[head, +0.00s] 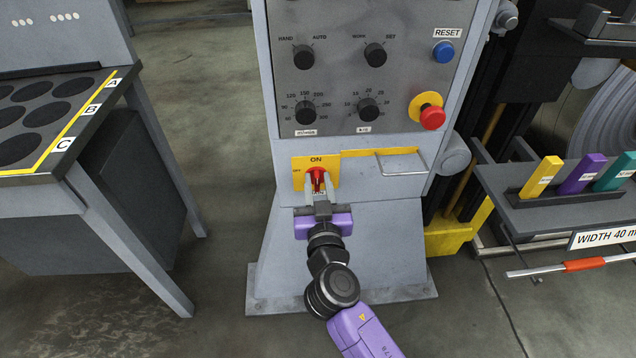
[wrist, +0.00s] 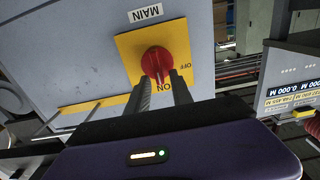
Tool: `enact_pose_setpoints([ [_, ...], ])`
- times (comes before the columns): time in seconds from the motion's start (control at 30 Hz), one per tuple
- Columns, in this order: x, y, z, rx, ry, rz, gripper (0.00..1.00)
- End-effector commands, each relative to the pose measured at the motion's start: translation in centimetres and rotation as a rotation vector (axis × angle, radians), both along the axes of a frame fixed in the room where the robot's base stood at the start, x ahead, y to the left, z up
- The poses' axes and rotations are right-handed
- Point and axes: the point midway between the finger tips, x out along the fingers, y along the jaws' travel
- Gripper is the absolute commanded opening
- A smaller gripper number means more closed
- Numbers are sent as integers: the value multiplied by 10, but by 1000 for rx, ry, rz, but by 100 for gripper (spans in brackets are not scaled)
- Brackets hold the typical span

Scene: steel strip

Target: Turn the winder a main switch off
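The main switch is a red rotary knob (head: 317,176) on a yellow plate (head: 301,165) low on the grey cabinet front. Its plate reads ON at the top and OFF at the left in the head view, and the red handle stands about upright, in line with ON. My gripper (head: 319,185) is at the knob. Its fingers (wrist: 161,84) are apart, one on each side of the handle; I cannot see firm contact.
Above are dials (head: 368,110), a blue reset button (head: 443,52) and a red emergency button (head: 432,117). A metal bar handle (head: 402,163) sticks out right of the switch. A table (head: 110,85) stands left, a rack of coloured blocks (head: 540,178) right. Floor between table and cabinet is clear.

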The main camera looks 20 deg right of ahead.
Motion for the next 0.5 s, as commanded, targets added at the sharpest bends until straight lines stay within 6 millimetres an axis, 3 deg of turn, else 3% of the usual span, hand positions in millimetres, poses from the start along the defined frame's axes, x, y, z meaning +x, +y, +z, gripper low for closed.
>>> enact_pose_setpoints([
  [0.03, 0, 0, 0, 0, 0, 0, 15],
  [0.1, 0, 0, 0, 0, 0, 0, 1],
  [0.13, 0, 0, 0, 0, 0, 0, 0],
  [0.5, 0, 1, 0, -21, 7, 0, 0],
])
